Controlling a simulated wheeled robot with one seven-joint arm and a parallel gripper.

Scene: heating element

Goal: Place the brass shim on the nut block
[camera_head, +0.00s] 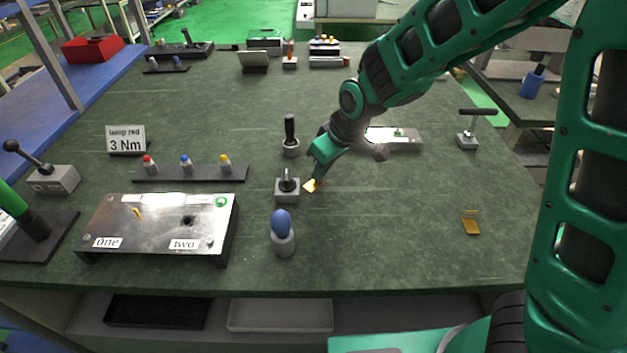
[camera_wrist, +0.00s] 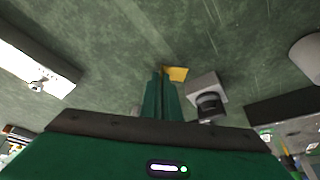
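The brass shim (camera_head: 312,185) is a small yellow piece at the tips of my gripper (camera_head: 318,178). In the wrist view the shim (camera_wrist: 176,73) sticks out to the right of the narrow, closed fingertips (camera_wrist: 163,72). The fingers look shut on it, low over the table. A small grey block (camera_head: 287,192) with a dark upright part on top stands just left of the gripper in the head view. It looks like the nut block, though no nut can be made out. The wrist view shows this block (camera_wrist: 205,88) right of the shim, apart from it.
A blue-topped post (camera_head: 282,235) and a black-handled post (camera_head: 290,140) stand near the block. A metal plate (camera_head: 160,222) labelled one and two lies at left. A yellow bracket (camera_head: 471,222) lies at right. A silver plate (camera_head: 400,139) lies behind my gripper.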

